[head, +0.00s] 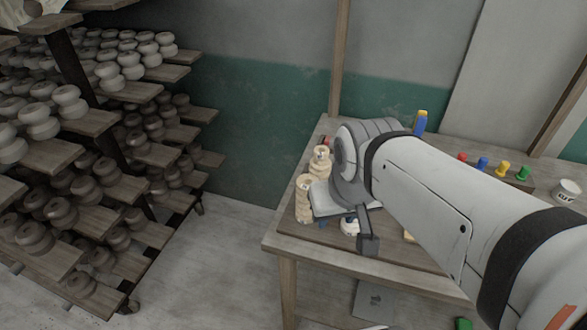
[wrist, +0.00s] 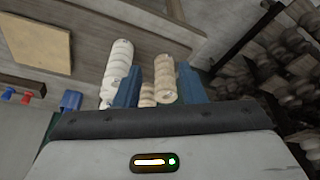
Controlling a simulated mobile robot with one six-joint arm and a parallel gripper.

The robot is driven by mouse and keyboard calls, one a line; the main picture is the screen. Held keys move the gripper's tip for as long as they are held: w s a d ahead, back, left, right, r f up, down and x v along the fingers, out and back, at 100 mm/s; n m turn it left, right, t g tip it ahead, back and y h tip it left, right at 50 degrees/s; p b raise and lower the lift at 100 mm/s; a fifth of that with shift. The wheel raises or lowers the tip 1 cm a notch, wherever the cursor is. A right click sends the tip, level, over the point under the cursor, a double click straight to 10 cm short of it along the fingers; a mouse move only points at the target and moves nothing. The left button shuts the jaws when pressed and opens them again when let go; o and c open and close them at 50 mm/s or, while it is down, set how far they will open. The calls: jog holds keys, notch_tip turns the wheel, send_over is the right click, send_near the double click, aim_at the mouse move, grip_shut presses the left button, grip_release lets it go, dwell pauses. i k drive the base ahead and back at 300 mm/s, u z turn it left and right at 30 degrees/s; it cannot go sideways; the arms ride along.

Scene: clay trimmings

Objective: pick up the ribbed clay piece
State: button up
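Two upright, pale ribbed clay pieces stand near the table's left edge in the head view, a farther one (head: 320,161) and a nearer one (head: 304,203). In the wrist view, a whiter ribbed piece (wrist: 119,62) shows at the left and a tan ribbed piece (wrist: 165,72) shows between my fingers. I cannot tell which is the task's piece. My gripper (wrist: 158,67) is open, its two blue fingers apart, with the tan piece beyond or between them; contact cannot be told. In the head view my wrist hides most of the fingers.
A small pale lump (head: 349,227) sits on the wooden table (head: 285,240) below my wrist; a short tan piece (wrist: 147,95) shows in the wrist view. Coloured tools (head: 503,169) and a white mug (head: 565,191) are at the right.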

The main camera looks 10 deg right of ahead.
aim_at(303, 214)
jog(key=z, duration=0.55)
jog(key=k, duration=1.05)
jog(key=u, duration=0.65)
jog(key=i, duration=1)
jog(key=u, duration=0.05)
